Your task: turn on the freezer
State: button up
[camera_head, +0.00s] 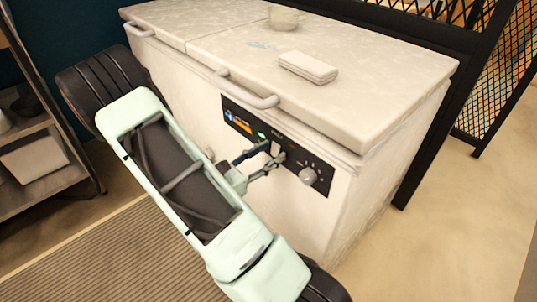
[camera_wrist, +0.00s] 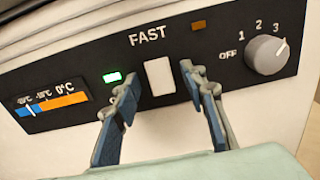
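The freezer (camera_head: 330,200) is a worn white chest unit with a black control panel (camera_head: 240,122) on its front. In the wrist view the panel has a dial (camera_wrist: 267,54) marked OFF, 1, 2, 3, its pointer line turned toward 3. A white rocker switch (camera_wrist: 160,76) sits below the word FAST. A green light (camera_wrist: 112,77) glows left of it; an amber light (camera_wrist: 198,26) looks dim. My gripper (camera_wrist: 158,92) is open and empty, its fingertips on either side of the switch. Contact with the panel cannot be told. The dial (camera_head: 308,176) is right of my gripper (camera_head: 271,157).
A temperature display (camera_wrist: 52,103) is at the panel's left. Lid handles (camera_head: 250,99) stick out above the panel. A pale block (camera_head: 308,67) and a small pot (camera_head: 284,18) rest on the lid. A shelf (camera_head: 40,180) stands left, a mesh partition (camera_head: 495,60) right; floor on the right is clear.

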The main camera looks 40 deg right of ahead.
jog(key=shift+c, duration=0.2)
grip_shut()
jog(key=shift+f+h+b, duration=0.5)
jog(key=shift+h+b, duration=0.2)
jog(key=shift+b, duration=0.35)
jog(key=shift+h+b, duration=0.55)
jog(key=shift+h, duration=0.25)
jog(key=shift+r, duration=0.1)
jog(key=shift+o, duration=0.2)
grip_release()
jog(key=shift+a, duration=0.1)
